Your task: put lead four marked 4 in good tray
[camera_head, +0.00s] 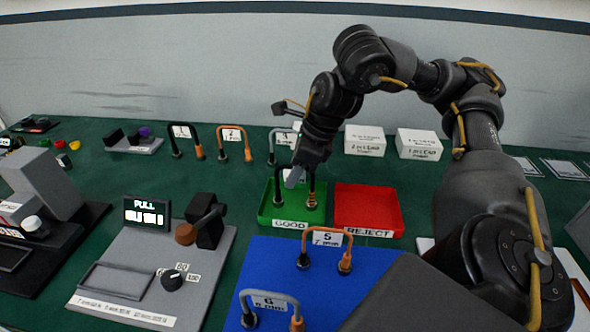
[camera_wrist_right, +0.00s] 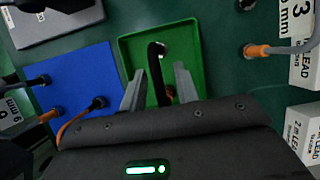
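A lead (camera_head: 278,188) with one black leg and one orange-brown leg stands in the green GOOD tray (camera_head: 263,214). Its number is hidden behind my right gripper (camera_head: 296,178), so I cannot read a 4 on it. In the right wrist view, the black lead (camera_wrist_right: 154,62) passes between the fingers of my right gripper (camera_wrist_right: 160,88), with gaps on both sides. The gripper looks open around the lead, low over the green tray (camera_wrist_right: 128,50). My left gripper is not in view.
The red REJECT tray (camera_head: 368,208) is empty, right of the green one. Leads 1 (camera_head: 174,143), 2 (camera_head: 221,143) and 3 (camera_head: 271,148) stand behind. Leads 5 (camera_head: 303,248) and 6 (camera_head: 247,305) stand on the blue mat (camera_head: 262,262). A grey PULL tester (camera_head: 130,263) stands left.

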